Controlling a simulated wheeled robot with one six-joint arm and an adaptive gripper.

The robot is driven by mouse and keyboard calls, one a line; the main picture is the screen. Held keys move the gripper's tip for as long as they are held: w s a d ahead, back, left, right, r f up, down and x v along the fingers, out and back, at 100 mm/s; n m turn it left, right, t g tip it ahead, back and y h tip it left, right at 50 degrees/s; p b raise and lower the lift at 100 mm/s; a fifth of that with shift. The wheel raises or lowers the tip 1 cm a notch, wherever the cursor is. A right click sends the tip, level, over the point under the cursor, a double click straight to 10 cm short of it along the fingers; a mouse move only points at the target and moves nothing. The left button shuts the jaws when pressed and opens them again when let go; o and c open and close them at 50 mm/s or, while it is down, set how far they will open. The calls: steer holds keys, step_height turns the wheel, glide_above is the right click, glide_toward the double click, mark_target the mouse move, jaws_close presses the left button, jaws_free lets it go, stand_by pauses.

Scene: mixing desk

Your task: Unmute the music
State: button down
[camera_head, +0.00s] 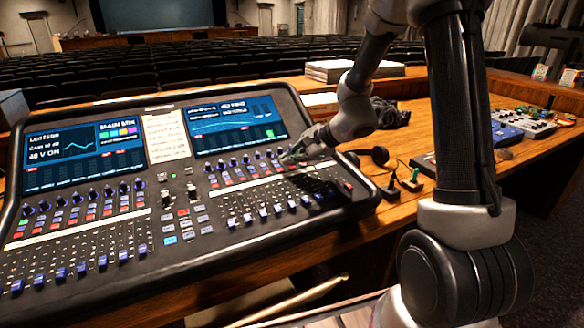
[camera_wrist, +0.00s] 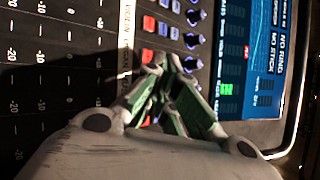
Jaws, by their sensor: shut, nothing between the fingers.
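The mixing desk (camera_head: 130,236) fills the left and middle of the head view, with rows of faders, knobs and small red and blue buttons. My gripper (camera_head: 290,158) is over the upper right part of the desk, just below the right screen (camera_head: 237,124). In the wrist view my gripper (camera_wrist: 165,62) is shut and empty, its fingertips together over the rows of red and blue buttons. A red button (camera_wrist: 148,56) shows beside the fingertips, and dark knobs (camera_wrist: 192,40) lie to their right. I cannot tell whether the tips touch a button. Buttons beneath the fingers are hidden.
A paper label strip (camera_wrist: 126,40) and fader scales lie left of the fingers in the wrist view. Headphones (camera_head: 372,160), small jacks (camera_head: 410,180), a blue box (camera_head: 506,134) and stacked papers (camera_head: 340,70) lie on the wooden desk. Rows of seats are beyond.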

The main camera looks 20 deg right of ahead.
mark_target(292, 172)
stand_by(0.3)
steer(key=shift+s+r, duration=0.1)
steer(key=shift+r, duration=0.5)
steer(key=shift+s+r, duration=0.15)
steer(key=shift+r, duration=1.1)
steer(key=shift+s+r, duration=0.1)
steer(key=shift+r, duration=1.15)
steer(key=s+f+n+g, duration=0.1)
steer(key=s, duration=0.1)
steer(key=s+d+f+n+g, duration=0.1)
steer(key=s+n, duration=0.1)
steer(key=s, duration=0.1)
steer(key=s+d+f+n+g, duration=0.1)
steer(key=s, duration=0.1)
steer(key=shift+s+n, duration=0.25)
steer(key=shift+n, duration=0.05)
steer(key=s+d+r+n+h, duration=0.2)
steer(key=s+d+r+n, duration=0.1)
steer(key=s, duration=0.4)
steer(key=s+d+r+n+h, duration=0.3)
steer(key=s+d+r+n, duration=0.1)
steer(key=s, duration=0.4)
steer(key=s+d+r+n+h, duration=0.2)
steer(key=s+d+r+n, duration=0.2)
steer(key=s, duration=0.4)
steer(key=d+r, duration=0.1)
steer(key=d, duration=0.1)
steer(key=shift+s+d+r+t+h, duration=0.2)
steer(key=shift+d+r+t+h, duration=0.1)
steer(key=shift+t, duration=0.1)
